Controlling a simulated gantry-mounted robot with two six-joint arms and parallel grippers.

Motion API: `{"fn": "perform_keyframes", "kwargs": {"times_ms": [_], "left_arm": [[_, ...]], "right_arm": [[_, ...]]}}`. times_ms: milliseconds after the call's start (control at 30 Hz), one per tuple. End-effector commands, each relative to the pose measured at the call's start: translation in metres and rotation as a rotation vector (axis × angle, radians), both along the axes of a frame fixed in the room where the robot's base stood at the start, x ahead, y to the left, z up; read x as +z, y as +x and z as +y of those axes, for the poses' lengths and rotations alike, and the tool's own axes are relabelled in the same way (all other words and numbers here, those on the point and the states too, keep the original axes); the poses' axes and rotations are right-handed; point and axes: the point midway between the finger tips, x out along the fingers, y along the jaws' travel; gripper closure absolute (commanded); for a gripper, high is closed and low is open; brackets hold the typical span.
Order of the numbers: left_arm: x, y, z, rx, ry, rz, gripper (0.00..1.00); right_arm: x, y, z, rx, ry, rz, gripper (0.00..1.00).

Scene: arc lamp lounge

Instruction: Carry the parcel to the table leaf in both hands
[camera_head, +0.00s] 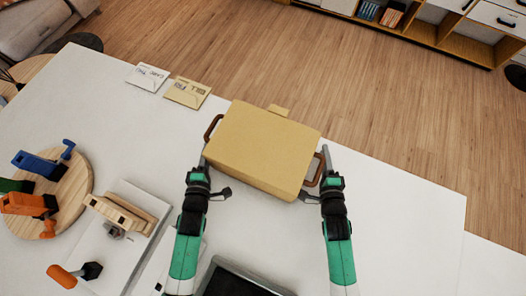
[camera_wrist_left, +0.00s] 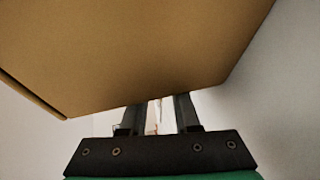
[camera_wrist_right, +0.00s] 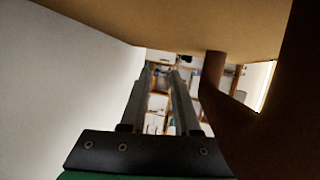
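The parcel, a tan box (camera_head: 262,148) with a brown handle on each side, is in the middle of the head view. Its surface fills the top of the left wrist view (camera_wrist_left: 130,50) and shows in the right wrist view (camera_wrist_right: 200,22). My left gripper (camera_head: 205,157) is beside its left side, near the left handle (camera_head: 213,127); its fingertips are partly hidden by the box in the left wrist view. My right gripper (camera_head: 325,150) is beside the right handle (camera_head: 316,170). Its fingers stand apart with nothing visible between them; the handle (camera_wrist_right: 213,75) passes right of them.
The white table (camera_head: 400,220) is clear right of the parcel; a lower white surface (camera_head: 492,265) adjoins at lower right. Two envelopes (camera_head: 187,92) lie behind left. A round wooden board (camera_head: 75,185) with clamps and a white tray (camera_head: 125,250) are at left. A dark tray (camera_head: 240,280) is in front.

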Motion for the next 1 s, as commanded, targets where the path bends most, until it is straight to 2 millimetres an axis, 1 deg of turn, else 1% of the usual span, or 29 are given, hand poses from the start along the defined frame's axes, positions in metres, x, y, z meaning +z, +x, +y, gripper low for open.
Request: {"fn": "perform_keyframes", "kwargs": {"times_ms": [333,467,700,1000], "left_arm": [[-0.001,-0.001,-0.007,-0.009,-0.001,0.001,0.7],[0.004,0.0,-0.007,-0.01,-0.002,-0.003,0.7],[0.023,0.0,-0.007,-0.01,-0.005,-0.005,0.7],[0.022,0.0,-0.007,-0.009,-0.009,-0.006,0.7]], "right_arm": [[0.0,0.0,0.006,0.007,0.0,0.001,0.7],[0.005,0.001,0.007,0.008,0.0,-0.004,0.7],[0.024,0.001,0.007,0.009,0.001,-0.005,0.7],[0.022,0.001,0.007,0.008,0.0,-0.003,0.7]]}}
